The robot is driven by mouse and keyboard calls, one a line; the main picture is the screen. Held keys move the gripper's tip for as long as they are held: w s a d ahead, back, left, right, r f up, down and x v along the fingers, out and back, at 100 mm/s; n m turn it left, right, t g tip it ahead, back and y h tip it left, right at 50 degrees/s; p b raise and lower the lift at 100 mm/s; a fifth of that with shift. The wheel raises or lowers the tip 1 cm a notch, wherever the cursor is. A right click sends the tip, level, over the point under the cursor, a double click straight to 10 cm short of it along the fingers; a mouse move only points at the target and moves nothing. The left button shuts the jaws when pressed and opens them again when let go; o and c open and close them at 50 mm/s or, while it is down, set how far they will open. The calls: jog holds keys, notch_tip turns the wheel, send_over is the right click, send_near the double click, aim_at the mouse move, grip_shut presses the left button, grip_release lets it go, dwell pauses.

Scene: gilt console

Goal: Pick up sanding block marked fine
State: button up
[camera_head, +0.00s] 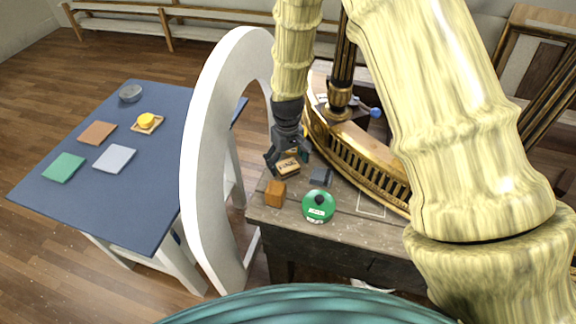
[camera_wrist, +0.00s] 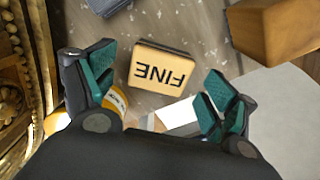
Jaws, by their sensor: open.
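The sanding block marked FINE (camera_wrist: 160,67) is a tan block with black lettering, lying on the wooden bench. In the wrist view it sits between and just beyond my open fingertips, with its lettering upside down. In the head view the block (camera_head: 288,167) lies right by my gripper (camera_head: 284,160), partly hidden by it. My gripper (camera_wrist: 158,92) is open and empty, with teal pads on its fingers. I cannot tell its exact height above the block.
An orange-brown block (camera_head: 275,193), a green round tin (camera_head: 318,206) and a grey block (camera_head: 320,177) stand close by on the bench (camera_head: 345,229). The gilt console (camera_head: 362,163) rises behind. A white oval frame (camera_head: 207,150) stands left, before a blue table (camera_head: 150,190).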

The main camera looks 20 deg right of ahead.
aim_at(288, 165)
jog(key=shift+f+p, duration=0.3)
jog(key=shift+f, duration=0.9)
jog(key=c, duration=1.2)
jog(key=shift+r, duration=0.1)
jog(key=shift+r+b, duration=1.75)
jog(key=shift+r, duration=3.2)
jog(key=o, duration=0.6)
jog(key=c, duration=0.4)
